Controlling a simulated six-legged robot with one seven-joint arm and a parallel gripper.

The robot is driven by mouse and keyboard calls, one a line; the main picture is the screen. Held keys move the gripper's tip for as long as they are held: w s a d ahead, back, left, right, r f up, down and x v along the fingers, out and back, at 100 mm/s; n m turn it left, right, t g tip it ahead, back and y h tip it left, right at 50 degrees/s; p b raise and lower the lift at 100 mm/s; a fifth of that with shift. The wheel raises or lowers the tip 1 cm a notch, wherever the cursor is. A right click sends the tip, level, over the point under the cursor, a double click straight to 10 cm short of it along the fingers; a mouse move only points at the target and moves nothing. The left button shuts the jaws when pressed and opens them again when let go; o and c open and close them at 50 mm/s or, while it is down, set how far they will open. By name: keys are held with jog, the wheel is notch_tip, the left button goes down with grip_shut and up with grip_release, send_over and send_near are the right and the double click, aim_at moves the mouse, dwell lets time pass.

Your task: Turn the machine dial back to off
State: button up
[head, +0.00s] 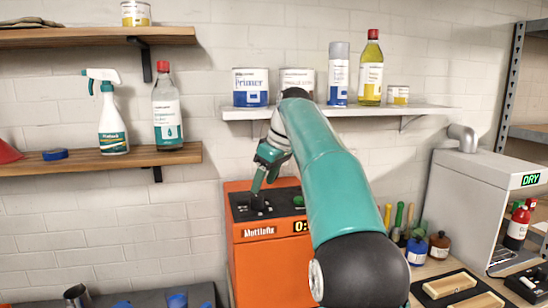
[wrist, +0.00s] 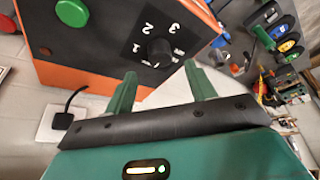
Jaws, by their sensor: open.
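The orange machine (head: 268,258) stands below the wall shelf in the head view, with a black control panel on top. Its black dial (wrist: 159,52) is near the middle of the wrist view, with the numbers 1, 2 and 3 and smaller marks printed around it. I cannot tell which mark the dial points to. My gripper (head: 257,190) is over the left part of the panel, fingers pointing down; it also shows in the wrist view (wrist: 160,72). Its two green fingers are apart and empty, with the dial beyond the gap between them. Contact is not clear.
A green button (wrist: 72,12) is on the same panel. A shelf (head: 340,112) with cans and bottles is behind my arm. A grey machine (head: 480,205) with a DRY display stands at the right. Tools and small jars are beside the orange machine.

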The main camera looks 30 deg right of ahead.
jog(key=v, duration=0.8)
jog(key=shift+r, duration=0.15)
dwell(0.4)
jog(key=s+a+f+m+h, duration=0.2)
jog(key=s+a+f+m, duration=0.25)
jog(key=s+a, duration=0.7)
jog(key=s+a+f+m+t, duration=0.1)
jog(key=s+a+f, duration=0.1)
jog(key=s+f, duration=0.7)
jog(key=s+a+f+m, duration=0.1)
jog(key=s+a+f, duration=0.1)
jog(key=s+f, duration=0.7)
notch_tip(320, 180, down, 5)
jog(key=shift+s+a+f+t+h, duration=0.15)
jog(key=shift+s+a+t+h, duration=0.15)
jog(key=shift+s+a+t, duration=0.1)
